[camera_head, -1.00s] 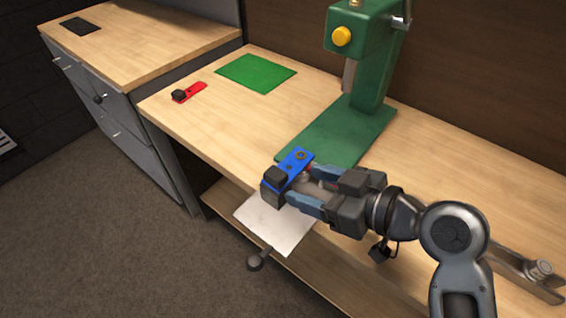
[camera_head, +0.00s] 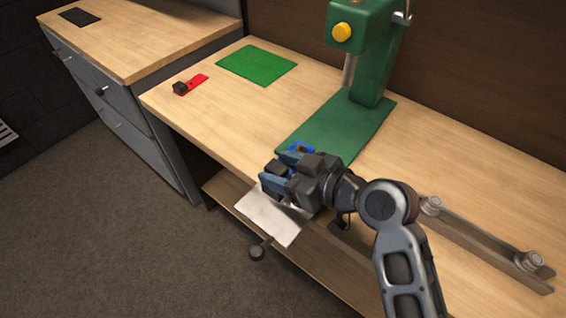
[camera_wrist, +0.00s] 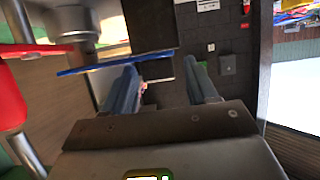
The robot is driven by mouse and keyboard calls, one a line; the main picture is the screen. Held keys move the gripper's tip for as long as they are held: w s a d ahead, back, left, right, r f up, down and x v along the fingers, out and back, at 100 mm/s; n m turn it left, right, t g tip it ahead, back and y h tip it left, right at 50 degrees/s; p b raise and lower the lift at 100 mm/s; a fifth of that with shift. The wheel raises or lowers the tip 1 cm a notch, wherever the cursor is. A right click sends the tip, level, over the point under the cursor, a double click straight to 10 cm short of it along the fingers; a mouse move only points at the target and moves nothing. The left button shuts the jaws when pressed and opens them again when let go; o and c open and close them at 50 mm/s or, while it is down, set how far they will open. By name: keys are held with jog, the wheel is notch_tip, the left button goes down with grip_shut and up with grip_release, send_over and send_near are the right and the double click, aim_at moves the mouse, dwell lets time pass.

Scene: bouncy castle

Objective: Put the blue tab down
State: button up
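The blue tab (camera_head: 301,147) shows only in part in the head view, at the front edge of the bench by the green press base. A black block (camera_head: 275,168) shows at its left end. My gripper (camera_head: 280,180) is right at it and hides much of it. In the wrist view the tab is a thin blue strip (camera_wrist: 115,63) seen edge-on, close to the left fingertip. The two fingers of my gripper (camera_wrist: 163,75) stand apart there, and I make out nothing gripped between them. Contact between tab and finger is unclear.
A red tab (camera_head: 195,84) with a black block and a green mat (camera_head: 257,65) lie on the bench (camera_head: 222,112). The green press (camera_head: 368,60) stands behind. A pale plate (camera_head: 270,215) juts below the front edge. A metal bar (camera_head: 480,240) lies at right.

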jog(key=c, duration=1)
jog(key=shift+r, duration=0.45)
jog(key=r, duration=0.2)
jog(key=d+r, duration=0.1)
jog(key=shift+r+b, duration=0.35)
jog(key=shift+b, duration=0.05)
jog(key=s+d+r, duration=0.1)
jog(key=d+r, duration=0.1)
jog(key=d, duration=0.1)
jog(key=s+d+r+b, duration=0.1)
jog(key=d+r, duration=0.1)
jog(key=d, duration=0.1)
jog(key=s+d+r, duration=0.1)
jog(key=d+r, duration=0.1)
jog(key=d, duration=0.2)
jog(key=shift+s+d+r, duration=0.1)
jog(key=shift+r, duration=0.1)
